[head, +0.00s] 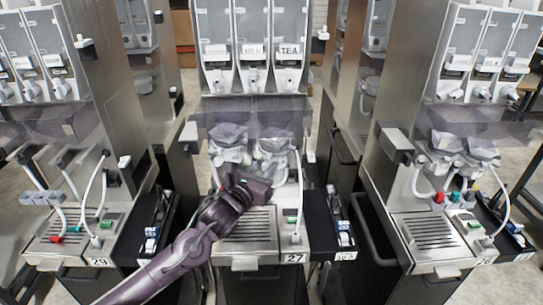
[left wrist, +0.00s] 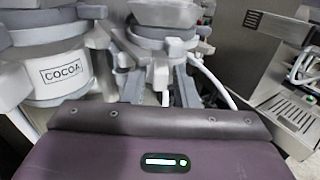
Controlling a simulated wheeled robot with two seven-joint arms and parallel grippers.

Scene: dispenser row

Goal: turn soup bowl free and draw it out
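No label reading soup shows, so I cannot tell for sure which bowl is the soup bowl. Two pale mixing bowls, a left one (head: 229,152) and a right one (head: 271,150), sit under the canisters of the middle machine. In the left wrist view a white bowl labelled COCOA (left wrist: 66,75) is at the left, and an unlabelled grey-and-white bowl (left wrist: 165,42) is straight ahead. My left gripper (head: 262,181) is just below and in front of the right bowl. In the wrist view its grey fingers (left wrist: 160,88) appear apart, with a white spout between them; contact is unclear. My right gripper is not in view.
A drip tray (head: 248,230) lies below my left gripper. White hoses (head: 299,195) hang at its right. A translucent hood (head: 250,120) overhangs the bowls. Similar machines stand left (head: 85,130) and right (head: 425,130), with dark side shelves between.

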